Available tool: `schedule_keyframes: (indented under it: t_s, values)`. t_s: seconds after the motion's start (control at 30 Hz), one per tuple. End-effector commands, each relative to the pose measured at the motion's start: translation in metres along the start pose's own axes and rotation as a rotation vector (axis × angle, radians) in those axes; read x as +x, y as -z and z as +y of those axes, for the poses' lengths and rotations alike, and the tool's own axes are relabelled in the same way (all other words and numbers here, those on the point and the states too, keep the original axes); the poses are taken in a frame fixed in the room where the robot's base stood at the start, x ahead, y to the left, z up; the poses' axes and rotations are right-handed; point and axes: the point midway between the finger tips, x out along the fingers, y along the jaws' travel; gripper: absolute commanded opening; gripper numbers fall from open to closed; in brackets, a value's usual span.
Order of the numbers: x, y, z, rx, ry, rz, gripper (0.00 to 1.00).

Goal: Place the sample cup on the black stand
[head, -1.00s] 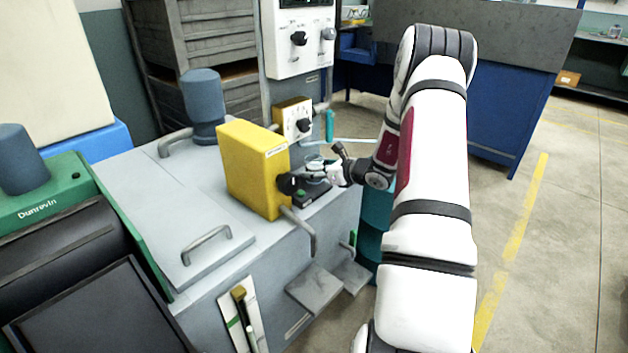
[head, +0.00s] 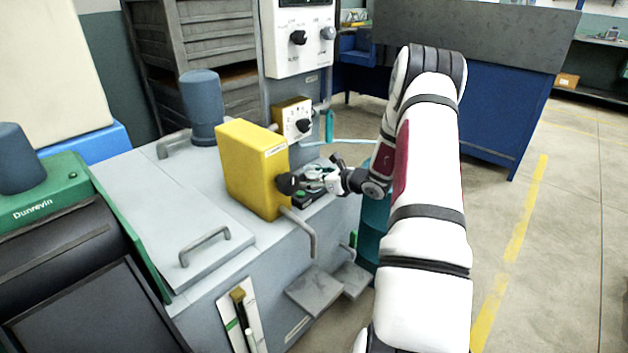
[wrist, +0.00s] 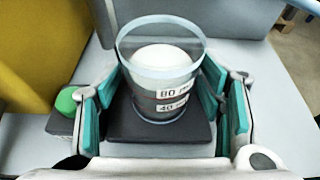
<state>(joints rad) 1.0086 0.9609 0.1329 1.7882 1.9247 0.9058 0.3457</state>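The clear sample cup (wrist: 160,72), with a white content and a graduated label, sits upright on the black stand (wrist: 130,133) in the wrist view. My gripper (wrist: 160,100) has its teal finger pads on both sides of the cup. Narrow gaps show between pads and cup, so the fingers look open around it. In the head view my gripper (head: 320,178) is over the black stand (head: 312,198), to the right of the yellow box. The cup is small and partly hidden by the fingers there.
The yellow box (head: 250,170) with a black knob (head: 288,183) stands close left of my gripper. A green button (wrist: 66,100) is left of the stand. A control box (head: 294,120) stands behind. The grey bench top (head: 160,210) is clear at left.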

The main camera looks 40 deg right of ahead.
Motion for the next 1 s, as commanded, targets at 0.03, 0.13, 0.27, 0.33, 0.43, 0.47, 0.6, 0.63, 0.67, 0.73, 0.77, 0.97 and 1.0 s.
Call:
schedule_keyframes:
  t_s: [0.03, 0.13, 0.27, 0.33, 0.43, 0.47, 0.6, 0.63, 0.67, 0.73, 0.77, 0.97, 1.0]
  values:
    - [0.0, 0.0, 0.0, 0.0, 0.0, 0.0, 0.62]
    - [0.0, 0.0, 0.0, 0.0, 0.0, 0.0, 0.62]
    - [-0.001, -0.001, 0.0, 0.0, 0.0, 0.0, 0.62]
    - [-0.002, -0.004, 0.0, 0.0, 0.0, 0.0, 0.62]
    - [-0.015, -0.004, -0.001, 0.0, 0.001, 0.0, 0.62]
    - [-0.02, -0.004, 0.0, 0.001, 0.001, 0.0, 0.62]
    - [-0.05, -0.004, -0.001, 0.0, 0.002, 0.0, 0.62]
    - [-0.056, -0.004, -0.001, 0.001, 0.002, 0.001, 0.62]
    - [-0.063, -0.004, -0.001, 0.001, 0.003, 0.001, 0.62]
    - [-0.077, -0.004, -0.001, 0.001, 0.002, 0.0, 0.62]
    - [-0.083, -0.004, -0.001, 0.001, 0.002, 0.0, 0.62]
    - [-0.111, -0.003, 0.0, 0.001, 0.001, 0.001, 0.62]
    - [-0.114, -0.003, 0.0, 0.001, 0.001, 0.0, 0.62]
